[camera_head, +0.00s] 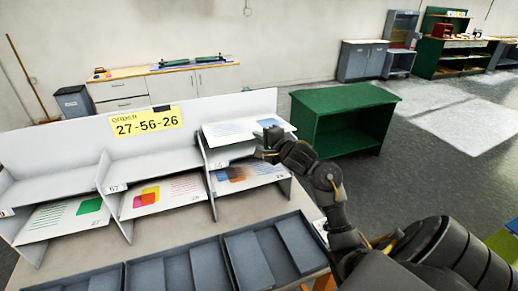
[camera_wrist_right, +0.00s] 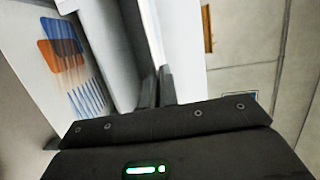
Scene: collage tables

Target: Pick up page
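A white page (camera_head: 229,131) with pale blue print lies on the upper level of the right-hand bay of the white sorting rack (camera_head: 70,150). My right gripper (camera_head: 271,137) is at the page's front right edge, and its dark fingers cover part of it. In the right wrist view the two fingers (camera_wrist_right: 157,86) are close together on the white sheet's edge and look shut on it. The page's bright surface (camera_wrist_right: 182,40) runs away from the fingertips. My left gripper is not in view.
A yellow order sign (camera_head: 146,121) reads 27-56-26. Printed pages lie on the lower levels, including one with orange and blue squares (camera_head: 238,175). Grey trays (camera_head: 215,262) stand in front. A green cabinet (camera_head: 345,112) stands behind to the right.

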